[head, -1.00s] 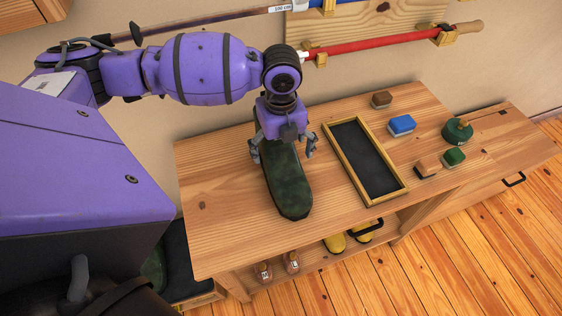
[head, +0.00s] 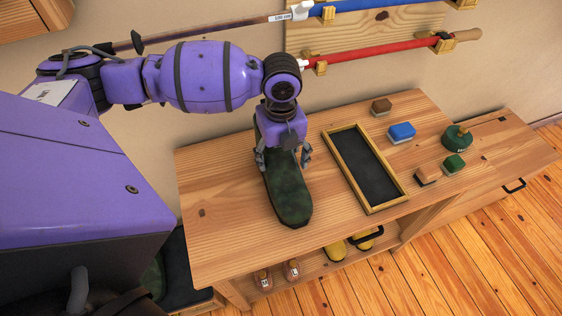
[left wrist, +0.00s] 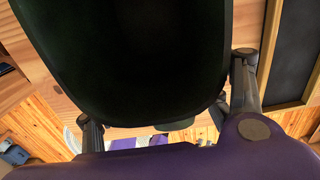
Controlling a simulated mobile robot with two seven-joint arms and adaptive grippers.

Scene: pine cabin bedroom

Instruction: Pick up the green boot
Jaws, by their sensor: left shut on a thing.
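The green boot (head: 289,197) is dark and mottled and is at the left part of the wooden bench top (head: 222,215), with its toe toward the front edge. My left gripper (head: 283,160) comes down over it from above, shut on the boot, a finger on each side. In the left wrist view the boot's dark opening (left wrist: 130,55) fills the middle, between the two fingers. I cannot tell whether the sole touches the bench. My right gripper is not in view.
A wooden-framed dark tray (head: 393,203) lies right of the boot. Further right are a blue brush (head: 401,131), a brown one (head: 381,106) and a green tin (head: 457,138). Shoes stand on the shelf below. A red pole (head: 385,48) hangs on the wall.

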